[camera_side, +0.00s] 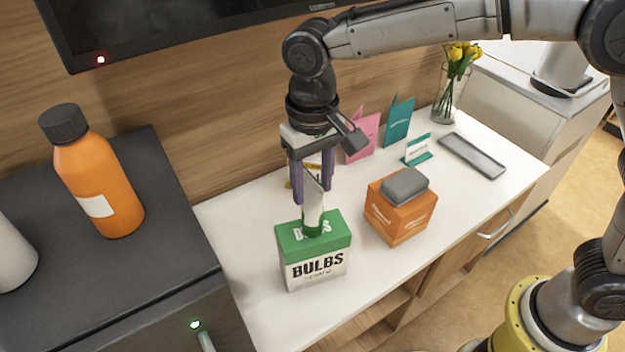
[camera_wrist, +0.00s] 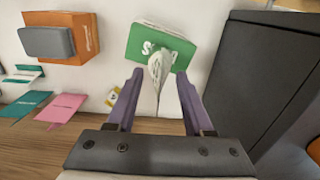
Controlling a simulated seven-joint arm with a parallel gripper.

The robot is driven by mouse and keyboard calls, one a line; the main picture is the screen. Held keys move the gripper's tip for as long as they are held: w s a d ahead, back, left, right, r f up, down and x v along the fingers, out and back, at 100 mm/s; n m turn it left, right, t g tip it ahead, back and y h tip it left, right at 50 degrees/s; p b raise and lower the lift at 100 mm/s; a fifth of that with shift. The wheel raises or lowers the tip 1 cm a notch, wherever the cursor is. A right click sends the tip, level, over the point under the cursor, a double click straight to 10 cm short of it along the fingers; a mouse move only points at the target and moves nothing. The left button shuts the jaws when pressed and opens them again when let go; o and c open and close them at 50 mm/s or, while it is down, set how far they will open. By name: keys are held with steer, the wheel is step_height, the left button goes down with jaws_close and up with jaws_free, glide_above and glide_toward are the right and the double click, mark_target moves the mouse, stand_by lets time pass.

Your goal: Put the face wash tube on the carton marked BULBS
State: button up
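The face wash tube (camera_side: 312,208) is white with a green cap pointing down. It stands about upright over the top of the carton marked BULBS (camera_side: 318,268), a white box with a green upper part. The cap appears to meet the carton's top. My gripper (camera_side: 314,196) is above the carton, with its purple fingers on either side of the tube. In the wrist view, the tube (camera_wrist: 160,70) lies between the fingertips (camera_wrist: 160,76) with gaps beside it, so the gripper looks open. The carton's green top (camera_wrist: 140,40) shows beyond it.
An orange carton (camera_side: 398,222) with a grey object (camera_side: 404,186) on top stands to the right. Pink (camera_side: 363,138) and teal (camera_side: 398,122) cards, a small sign, a grey tray (camera_side: 472,156) and a flower vase (camera_side: 447,98) are behind. A dark cabinet (camera_side: 180,262) stands left.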

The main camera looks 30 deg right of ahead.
steer(key=shift+r, duration=0.1)
step_height(320, 180, up, 12)
stand_by(0.6)
steer(key=s+d+t, duration=0.2)
steer(key=s+d, duration=0.5)
steer(key=d, duration=0.4)
steer(key=s+d+t, duration=0.2)
steer(key=s+d, duration=0.5)
steer(key=d, duration=0.3)
steer(key=s+d+f+t, duration=0.1)
steer(key=s+d+f, duration=0.3)
steer(key=s+f, duration=0.2)
steer(key=shift+s+d+f+t, duration=0.2)
steer(key=shift+s+d+t, duration=0.1)
steer(key=shift+s, duration=0.25)
